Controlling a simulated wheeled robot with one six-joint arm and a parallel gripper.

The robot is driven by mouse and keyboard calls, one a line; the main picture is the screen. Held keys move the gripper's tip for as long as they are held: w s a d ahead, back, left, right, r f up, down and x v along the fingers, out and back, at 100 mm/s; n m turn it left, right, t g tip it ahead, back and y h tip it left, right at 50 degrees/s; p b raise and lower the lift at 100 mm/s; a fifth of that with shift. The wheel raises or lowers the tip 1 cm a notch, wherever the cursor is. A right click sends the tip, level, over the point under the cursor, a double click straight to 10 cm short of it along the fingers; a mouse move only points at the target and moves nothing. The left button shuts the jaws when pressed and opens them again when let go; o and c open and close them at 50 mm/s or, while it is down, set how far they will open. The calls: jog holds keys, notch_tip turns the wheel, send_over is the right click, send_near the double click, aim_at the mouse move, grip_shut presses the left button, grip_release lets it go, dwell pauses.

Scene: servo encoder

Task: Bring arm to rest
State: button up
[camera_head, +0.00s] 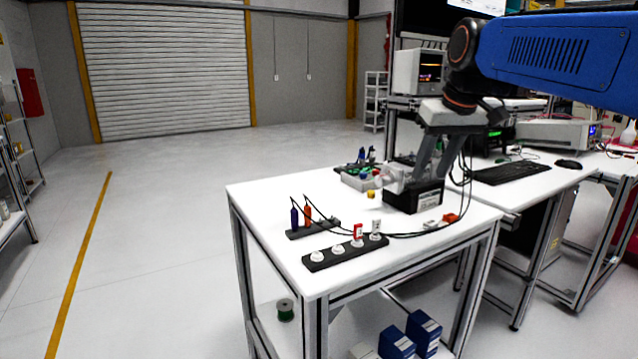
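My blue arm (560,50) reaches in from the upper right. My gripper (433,178) points down over the right part of the white workbench (262,215). Its two dark fingers are apart, with a gap showing between them. The fingertips are just above or in front of a black box-shaped device (412,200) with a pale label; I cannot tell whether they touch it. A clear and silvery part with a small yellow piece (371,195) sits at the left of the device. Nothing is visibly held.
A black strip with round white sockets (345,253) and a holder with blue and red tools (312,228) stand on the bench. Dark cables cross the bench. A desk with a keyboard (510,172) is at right. Open floor lies left.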

jog(key=s+d+f+m, duration=0.1)
jog(key=s+d+f, duration=0.1)
jog(key=s+f, duration=1.1)
jog(key=s+d+f+m+h, duration=0.1)
jog(key=s+d+f, duration=0.1)
jog(key=s+f, duration=1.2)
jog(key=shift+s+d+f+m, duration=0.2)
jog(key=shift+d+f+m, duration=0.1)
jog(key=shift+f, duration=0.05)
